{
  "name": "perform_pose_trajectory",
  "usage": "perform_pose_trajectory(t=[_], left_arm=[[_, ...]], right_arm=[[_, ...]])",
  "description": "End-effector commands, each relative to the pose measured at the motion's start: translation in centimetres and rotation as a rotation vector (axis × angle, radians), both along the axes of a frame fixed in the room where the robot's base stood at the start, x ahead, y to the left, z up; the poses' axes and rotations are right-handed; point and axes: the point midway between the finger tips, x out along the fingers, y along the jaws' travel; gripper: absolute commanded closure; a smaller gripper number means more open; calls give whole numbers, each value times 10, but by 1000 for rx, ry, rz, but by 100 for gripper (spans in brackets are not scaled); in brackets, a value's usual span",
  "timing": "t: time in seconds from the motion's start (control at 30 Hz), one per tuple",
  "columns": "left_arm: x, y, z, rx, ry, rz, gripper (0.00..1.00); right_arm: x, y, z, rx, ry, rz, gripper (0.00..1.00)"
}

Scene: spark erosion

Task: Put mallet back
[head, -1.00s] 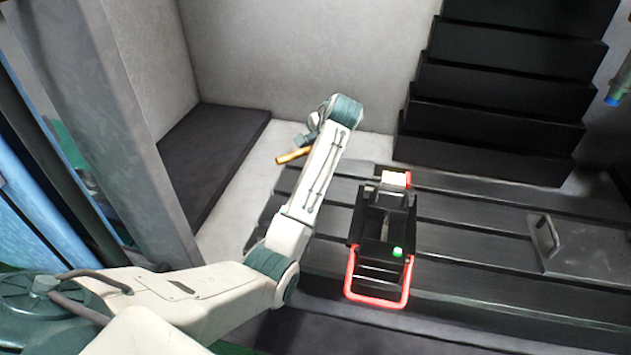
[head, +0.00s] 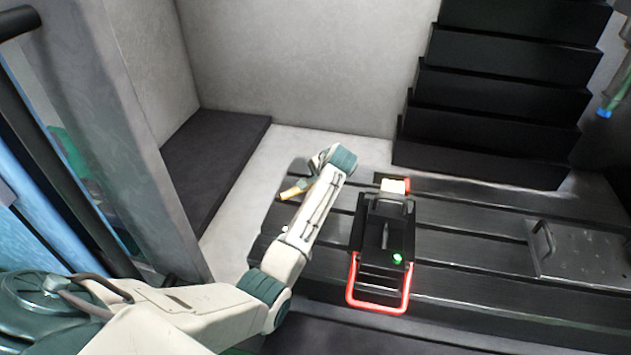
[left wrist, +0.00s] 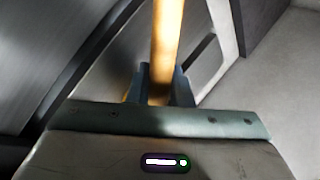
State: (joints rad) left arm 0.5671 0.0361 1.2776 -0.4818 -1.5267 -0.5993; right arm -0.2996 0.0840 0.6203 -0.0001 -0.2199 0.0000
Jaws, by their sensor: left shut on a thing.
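My left gripper (head: 304,183) is shut on the mallet's yellow wooden handle (head: 292,191). In the left wrist view the handle (left wrist: 165,38) runs up between the two grey fingers (left wrist: 160,88) and out of the top edge. The mallet's head does not show in either view. In the head view the gripper and mallet are over the left end of the dark slotted table, left of a black device (head: 372,236). I cannot tell how high the mallet is above the table. My right gripper is not in view.
The black device has a red loop handle (head: 378,308) and a green light. A pale block with red (head: 395,186) is behind it. A plate with a handle (head: 585,262) lies at the right. Black stepped covers (head: 500,95) stand at the back. A pillar (head: 110,130) is on the left.

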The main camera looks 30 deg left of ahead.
Motion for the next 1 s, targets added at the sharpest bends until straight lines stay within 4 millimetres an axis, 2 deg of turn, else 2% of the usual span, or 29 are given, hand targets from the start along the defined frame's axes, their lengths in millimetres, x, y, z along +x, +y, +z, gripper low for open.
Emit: perform_pose_trajectory(t=[0.27, 0.3, 0.4, 0.77, 0.87, 1.0], left_arm=[[1, 0, -1, 0, -2, 0, 100], [0, 0, -3, 0, 0, 0, 77], [0, 0, -2, 0, 0, 0, 59], [-1, -3, 4, 0, -1, -1, 59], [-5, -11, 15, -2, -3, 0, 59], [-12, -27, 40, -2, -6, -1, 59]], right_arm=[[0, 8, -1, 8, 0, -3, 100], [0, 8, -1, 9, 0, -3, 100], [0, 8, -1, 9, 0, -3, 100], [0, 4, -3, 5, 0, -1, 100], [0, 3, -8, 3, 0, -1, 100], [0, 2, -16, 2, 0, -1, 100]])
